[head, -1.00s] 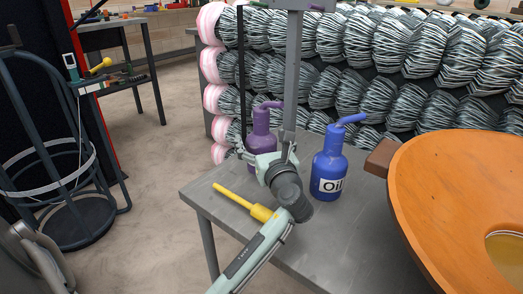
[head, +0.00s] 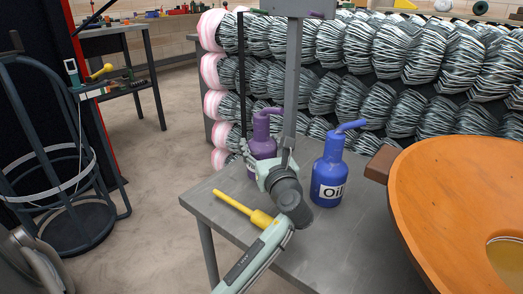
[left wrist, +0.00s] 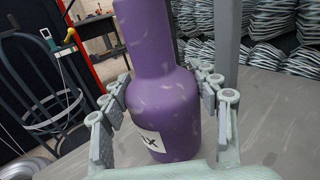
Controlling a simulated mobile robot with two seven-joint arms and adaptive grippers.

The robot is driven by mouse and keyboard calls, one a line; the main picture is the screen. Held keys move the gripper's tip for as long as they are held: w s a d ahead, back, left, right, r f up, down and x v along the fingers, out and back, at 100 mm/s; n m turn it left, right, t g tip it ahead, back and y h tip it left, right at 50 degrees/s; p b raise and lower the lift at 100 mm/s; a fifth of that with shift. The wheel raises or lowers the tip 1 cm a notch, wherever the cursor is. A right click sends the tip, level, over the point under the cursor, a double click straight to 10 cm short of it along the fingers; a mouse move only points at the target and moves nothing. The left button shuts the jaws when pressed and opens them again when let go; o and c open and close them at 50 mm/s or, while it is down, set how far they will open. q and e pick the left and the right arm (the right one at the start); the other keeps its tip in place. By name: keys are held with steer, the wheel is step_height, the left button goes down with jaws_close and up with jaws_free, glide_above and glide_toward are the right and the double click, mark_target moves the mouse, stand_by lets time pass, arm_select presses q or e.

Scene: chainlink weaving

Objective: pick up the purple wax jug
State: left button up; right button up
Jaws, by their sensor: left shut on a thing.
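The purple wax jug (head: 264,140) stands on the grey table (head: 225,200), partly hidden behind my left arm in the head view. My left gripper (head: 262,160) is at the jug's body. In the left wrist view the jug (left wrist: 165,100) fills the middle, tilted in the picture, with a white label low on its front. The fingers of my left gripper (left wrist: 165,95) lie on both sides of its body and are shut on it. I cannot tell whether the jug's base touches the table. My right gripper is not in view.
A blue oil jug (head: 329,172) stands just right of my left gripper. A yellow-handled tool (head: 235,204) lies on the table at the left. A large orange bowl-like object (head: 440,200) is at the right. Racks of wire coils (head: 370,50) stand behind.

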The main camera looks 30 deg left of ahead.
mark_target(258, 130)
arm_select(q)
steer(key=shift+r, duration=0.65)
steer(key=r, duration=0.1)
steer(key=r+p, duration=0.1)
steer(key=s+r, duration=0.1)
steer(key=shift+a+r, duration=0.35)
steer(key=s+a+r+p, duration=0.2)
steer(key=s+a+r, duration=0.3)
steer(key=s, duration=0.3)
steer(key=shift+s+a+r, duration=0.3)
steer(key=shift+s+r, duration=0.1)
steer(key=shift+r, duration=0.15)
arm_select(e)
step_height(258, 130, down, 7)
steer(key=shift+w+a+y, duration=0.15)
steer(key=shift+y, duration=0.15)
arm_select(q)
steer(key=o, duration=1.1)
steer(key=shift+c, duration=0.2)
steer(key=c, duration=1.1)
steer(key=shift+o, duration=0.2)
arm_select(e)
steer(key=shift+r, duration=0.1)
